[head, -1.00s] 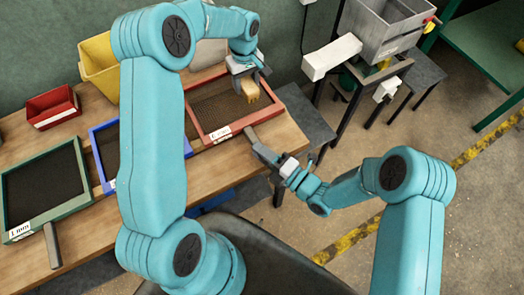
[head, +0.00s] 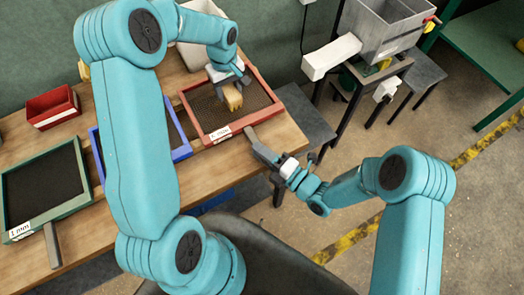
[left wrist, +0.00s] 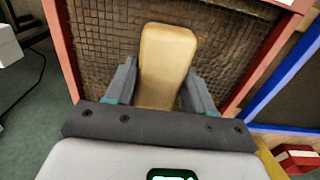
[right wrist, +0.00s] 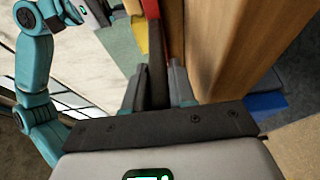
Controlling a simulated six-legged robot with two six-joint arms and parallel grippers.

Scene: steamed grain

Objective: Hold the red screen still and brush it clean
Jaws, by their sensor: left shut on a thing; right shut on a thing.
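The red screen (head: 207,108) lies on the wooden bench at its right end, its mesh facing up. My left gripper (head: 229,80) is shut on a tan block-shaped brush (head: 233,98) over the mesh. In the left wrist view the brush (left wrist: 167,60) sits between the fingers above the red screen's mesh (left wrist: 105,40); its underside is hidden, so I cannot tell whether it touches. My right gripper (head: 267,155) is shut on the screen's handle (head: 250,136) at the bench's front edge. In the right wrist view the dark handle (right wrist: 157,55) runs between the fingers.
A blue-framed screen (head: 181,153) lies left of the red one, partly behind my left arm. A green-framed screen (head: 87,188) and a red bin (head: 52,106) are further left. A metal hopper (head: 385,25) stands at the right beyond a dark low table (head: 305,115).

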